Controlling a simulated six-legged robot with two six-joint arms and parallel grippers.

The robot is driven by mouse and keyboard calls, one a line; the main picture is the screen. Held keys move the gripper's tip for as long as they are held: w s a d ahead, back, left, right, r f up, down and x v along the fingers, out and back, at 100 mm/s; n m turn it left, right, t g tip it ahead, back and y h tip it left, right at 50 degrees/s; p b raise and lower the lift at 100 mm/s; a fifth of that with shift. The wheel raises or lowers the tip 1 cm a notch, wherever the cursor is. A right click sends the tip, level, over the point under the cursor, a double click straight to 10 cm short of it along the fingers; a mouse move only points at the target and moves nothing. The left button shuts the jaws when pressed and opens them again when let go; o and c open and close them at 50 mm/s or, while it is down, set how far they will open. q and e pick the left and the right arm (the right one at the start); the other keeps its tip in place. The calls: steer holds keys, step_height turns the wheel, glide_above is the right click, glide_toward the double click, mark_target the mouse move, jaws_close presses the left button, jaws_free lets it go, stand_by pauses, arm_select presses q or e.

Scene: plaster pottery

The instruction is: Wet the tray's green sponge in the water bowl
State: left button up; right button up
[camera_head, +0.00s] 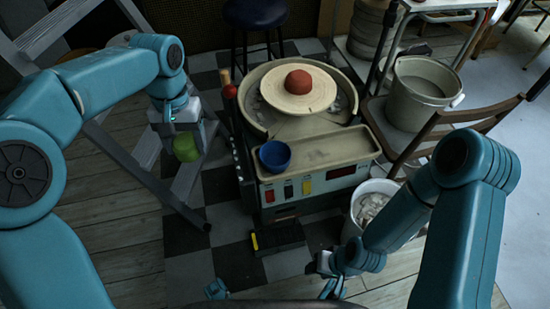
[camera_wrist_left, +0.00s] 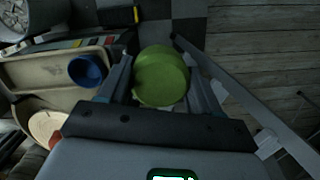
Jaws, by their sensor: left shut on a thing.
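My left gripper (camera_head: 184,134) is shut on the green sponge (camera_head: 186,149), a round green block, and holds it in the air left of the pottery wheel. In the left wrist view the sponge (camera_wrist_left: 160,76) sits between the two fingers. The blue water bowl (camera_head: 274,156) stands upright on the left part of the beige tray (camera_head: 335,150), to the right of the sponge and apart from it. The bowl also shows in the left wrist view (camera_wrist_left: 87,70). I cannot make out the water inside. My right gripper (camera_head: 328,270) is low at the bottom, its fingers unclear.
The pottery wheel (camera_head: 265,118) carries a red-brown clay lump (camera_head: 298,82) behind the tray. A grey step ladder (camera_head: 135,160) stands near my left arm. A white bucket of scraps (camera_head: 368,205), a wooden chair (camera_head: 440,135) and a pale bucket (camera_head: 418,90) are on the right.

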arm_select(q)
steer(key=shift+w, duration=0.2)
steer(key=shift+f, duration=0.1)
stand_by(0.4)
